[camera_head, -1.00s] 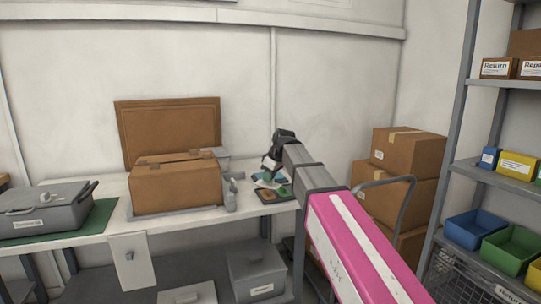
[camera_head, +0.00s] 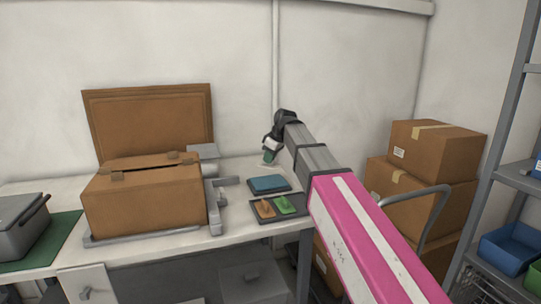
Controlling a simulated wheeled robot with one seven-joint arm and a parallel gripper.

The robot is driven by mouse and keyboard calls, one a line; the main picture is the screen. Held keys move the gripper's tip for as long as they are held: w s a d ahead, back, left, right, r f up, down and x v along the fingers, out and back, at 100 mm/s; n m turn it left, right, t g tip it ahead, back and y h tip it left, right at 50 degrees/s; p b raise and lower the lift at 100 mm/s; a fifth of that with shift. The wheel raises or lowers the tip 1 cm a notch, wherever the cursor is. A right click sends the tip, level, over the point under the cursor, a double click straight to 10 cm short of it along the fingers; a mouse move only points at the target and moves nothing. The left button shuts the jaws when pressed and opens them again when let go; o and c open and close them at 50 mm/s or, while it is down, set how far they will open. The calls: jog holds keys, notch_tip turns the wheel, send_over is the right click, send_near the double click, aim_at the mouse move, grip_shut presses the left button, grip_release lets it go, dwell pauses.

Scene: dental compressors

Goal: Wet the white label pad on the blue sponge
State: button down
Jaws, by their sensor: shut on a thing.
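The blue sponge (camera_head: 269,184) lies flat on the white bench, just behind a dark tray. My gripper (camera_head: 268,153) is beyond the sponge in the picture, near the wall end of the bench, and points down. It is shut on a small dark green piece (camera_head: 268,158). A pale patch shows just below this piece, which may be the white label pad, but it is too small to tell. The held piece looks apart from the sponge. Its height above the bench cannot be told.
The dark tray (camera_head: 281,207) at the bench's front right holds an orange piece (camera_head: 265,208) and a green piece (camera_head: 285,204). A large brown box (camera_head: 144,205) in a grey frame stands to the left. Stacked cartons (camera_head: 436,150) and a shelf (camera_head: 518,180) are at right.

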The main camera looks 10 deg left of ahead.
aim_at(266, 181)
jog(key=shift+f, duration=2.95)
jog(key=shift+f, duration=0.55)
jog(key=shift+r, duration=0.1)
jog(key=shift+r, duration=3.45)
